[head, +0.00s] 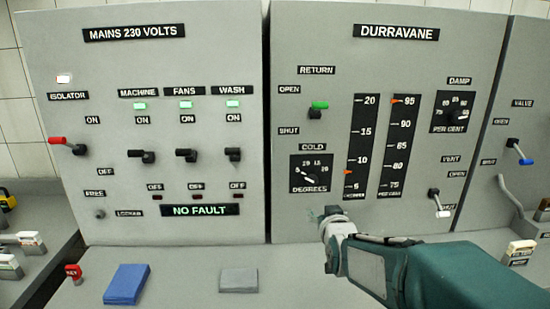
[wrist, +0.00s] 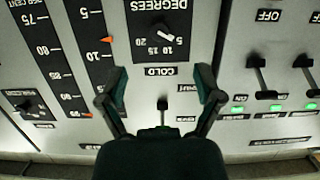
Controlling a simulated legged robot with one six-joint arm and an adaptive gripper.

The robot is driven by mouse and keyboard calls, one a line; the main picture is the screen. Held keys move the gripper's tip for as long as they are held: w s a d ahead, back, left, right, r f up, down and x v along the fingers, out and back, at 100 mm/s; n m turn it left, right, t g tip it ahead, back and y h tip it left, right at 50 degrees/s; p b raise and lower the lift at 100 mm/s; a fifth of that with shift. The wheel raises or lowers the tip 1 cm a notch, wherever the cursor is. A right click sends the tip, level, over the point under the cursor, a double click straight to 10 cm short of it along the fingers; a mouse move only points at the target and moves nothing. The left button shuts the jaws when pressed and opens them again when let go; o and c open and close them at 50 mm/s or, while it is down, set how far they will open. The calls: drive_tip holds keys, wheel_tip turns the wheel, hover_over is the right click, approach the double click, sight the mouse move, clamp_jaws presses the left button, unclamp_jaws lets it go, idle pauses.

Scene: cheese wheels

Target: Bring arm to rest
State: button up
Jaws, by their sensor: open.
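My gripper (head: 330,216) is in front of the lower part of the Durravane panel (head: 395,60) in the head view, with my arm reaching in from the lower right. In the wrist view my gripper (wrist: 160,82) has its two dark fingers spread wide, with nothing held between them. The panel appears upside down there. The green-tipped return lever (head: 319,106) is up toward open in the head view. That lever (wrist: 163,104) shows between the fingers in the wrist view, and the cold dial (wrist: 163,32) lies beyond the fingertips. I cannot tell the gap to the panel.
The mains panel (head: 150,60) has a red isolator lever (head: 66,143) and several black switches with green lamps lit. A vent lever (head: 437,203) and valve lever (head: 519,150) are to the right. A blue pad (head: 127,284) and grey pad (head: 238,280) lie on the ledge.

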drive_tip(key=s+f+g, duration=0.2)
drive_tip(key=s+g, duration=0.2)
drive_tip(key=s, duration=1.1)
drive_tip(key=s+f+g, duration=0.2)
drive_tip(key=s+g, duration=0.3)
drive_tip(key=s, duration=1)
drive_tip(key=shift+s+g, duration=0.3)
drive_tip(key=shift+s, duration=0.1)
